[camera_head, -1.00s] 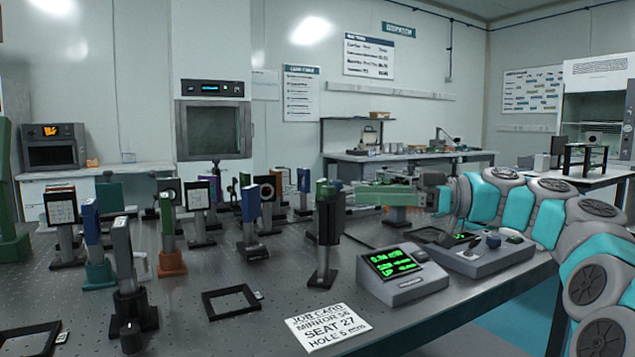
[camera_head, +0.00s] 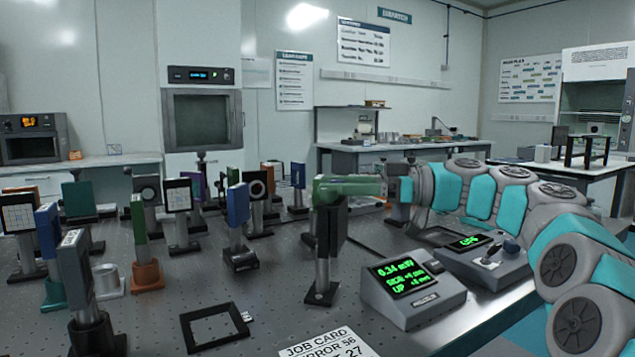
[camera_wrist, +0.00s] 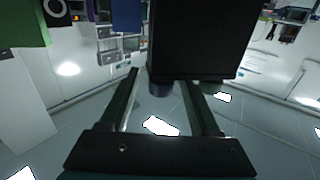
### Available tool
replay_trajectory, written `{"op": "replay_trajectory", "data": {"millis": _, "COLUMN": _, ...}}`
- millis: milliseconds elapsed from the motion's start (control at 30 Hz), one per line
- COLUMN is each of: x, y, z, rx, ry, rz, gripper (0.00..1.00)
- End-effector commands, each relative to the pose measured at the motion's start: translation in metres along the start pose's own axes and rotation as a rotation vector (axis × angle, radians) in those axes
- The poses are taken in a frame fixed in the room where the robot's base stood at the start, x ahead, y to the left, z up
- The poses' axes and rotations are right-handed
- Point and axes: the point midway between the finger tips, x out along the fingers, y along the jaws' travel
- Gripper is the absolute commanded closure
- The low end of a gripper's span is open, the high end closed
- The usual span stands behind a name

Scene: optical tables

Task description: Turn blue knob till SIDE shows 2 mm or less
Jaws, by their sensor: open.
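The black mirror mount (camera_head: 331,232) stands upright on a post near the table's front middle. In the head view my gripper (camera_head: 330,190) is at the mount's top and hides the knob. The readout box (camera_head: 412,287) shows 0.34 mW in green, with SIDE and UP lines below; their figures are too small to be sure of.
A control box (camera_head: 482,262) stands right of the readout. A job card (camera_head: 325,345) and an empty black frame (camera_head: 215,326) lie in front. Several other mounts, including a blue one (camera_head: 238,205), stand to the left and behind.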

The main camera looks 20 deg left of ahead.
Motion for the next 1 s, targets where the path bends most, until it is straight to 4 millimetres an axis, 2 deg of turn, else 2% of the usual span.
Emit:
{"op": "replay_trajectory", "data": {"millis": 100, "x": 0.017, "y": -0.002, "z": -0.002, "rx": -0.002, "ry": -0.001, "rz": -0.003, "gripper": 0.37}}
{"op": "replay_trajectory", "data": {"millis": 233, "x": 0.028, "y": -0.002, "z": -0.002, "rx": -0.003, "ry": 0.000, "rz": -0.003, "gripper": 0.37}}
{"op": "replay_trajectory", "data": {"millis": 567, "x": 0.032, "y": -0.001, "z": -0.001, "rx": -0.002, "ry": 0.000, "rz": 0.000, "gripper": 0.37}}
{"op": "replay_trajectory", "data": {"millis": 1000, "x": 0.032, "y": -0.001, "z": -0.001, "rx": -0.002, "ry": 0.000, "rz": 0.000, "gripper": 0.84}}
